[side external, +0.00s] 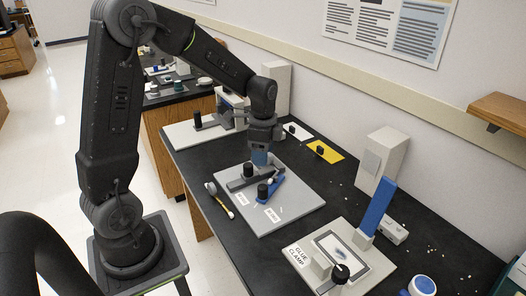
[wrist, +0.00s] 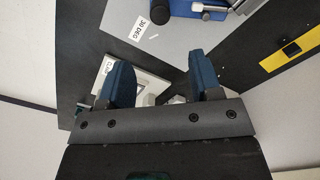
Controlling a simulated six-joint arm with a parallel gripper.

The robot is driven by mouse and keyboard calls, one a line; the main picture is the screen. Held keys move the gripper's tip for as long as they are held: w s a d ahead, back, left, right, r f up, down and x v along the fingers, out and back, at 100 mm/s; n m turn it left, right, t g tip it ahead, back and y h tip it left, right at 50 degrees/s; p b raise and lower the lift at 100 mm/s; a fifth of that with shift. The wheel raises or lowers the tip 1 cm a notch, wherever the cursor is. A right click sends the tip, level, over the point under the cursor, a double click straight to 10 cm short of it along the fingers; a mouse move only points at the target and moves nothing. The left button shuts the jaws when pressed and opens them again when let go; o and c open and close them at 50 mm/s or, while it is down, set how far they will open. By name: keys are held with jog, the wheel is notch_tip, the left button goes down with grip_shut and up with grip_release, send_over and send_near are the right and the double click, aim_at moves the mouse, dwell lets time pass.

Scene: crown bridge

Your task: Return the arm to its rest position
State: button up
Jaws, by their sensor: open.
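My gripper (side external: 260,157) hangs from my bent arm in the side external view, low over the back of a grey board (side external: 290,207). In the wrist view my gripper (wrist: 161,76) shows two blue fingers spread apart with nothing held between them. On the board are a blue angled piece (side external: 272,191) and dark parts with black knobs. Part of the blue piece (wrist: 185,8) shows at the top of the wrist view. In the side external view, I cannot tell whether the fingertips touch the parts below.
A white block (side external: 383,160) and a yellow card (side external: 325,150) sit near the wall. A brush (side external: 219,200) lies left of the board. A wooden shelf (side external: 500,109) juts from the wall.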

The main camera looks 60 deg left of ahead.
jog(key=s+d+r+n+t, duration=0.2)
jog(key=s+d+r+n, duration=0.2)
jog(key=s+d+r, duration=0.2)
jog(key=s+d+r+n+t, duration=0.3)
jog(key=s+d+r+n, duration=0.2)
jog(key=s, duration=0.5)
jog(key=shift+s+d+r+t, duration=0.35)
jog(key=shift+d+r, duration=0.3)
jog(key=shift+r, duration=0.25)
